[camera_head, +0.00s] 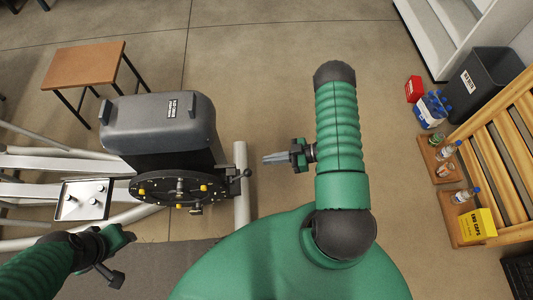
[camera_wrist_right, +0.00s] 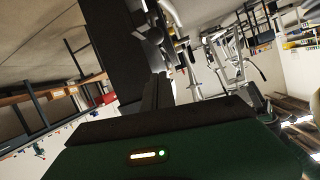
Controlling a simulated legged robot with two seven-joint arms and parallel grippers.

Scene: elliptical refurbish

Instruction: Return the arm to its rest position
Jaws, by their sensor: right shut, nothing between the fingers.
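My right arm is green with ribbed sleeves and stands bent in the middle of the head view. Its gripper (camera_head: 268,159) points left, shut and empty, over bare floor just right of the elliptical machine (camera_head: 160,122). In the right wrist view the gripper's dark fingers (camera_wrist_right: 158,92) are together with nothing held. My left gripper (camera_head: 118,262) is at the lower left of the head view, below a small tray (camera_head: 68,212) of metal parts.
A wooden-topped stool (camera_head: 85,64) stands at the upper left. On the right are a wooden slatted bench (camera_head: 500,140), a dark bin (camera_head: 475,85), a blue bottle pack (camera_head: 430,110), a red box (camera_head: 414,88) and a yellow box (camera_head: 478,225). Floor between machine and bench is clear beyond my arm.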

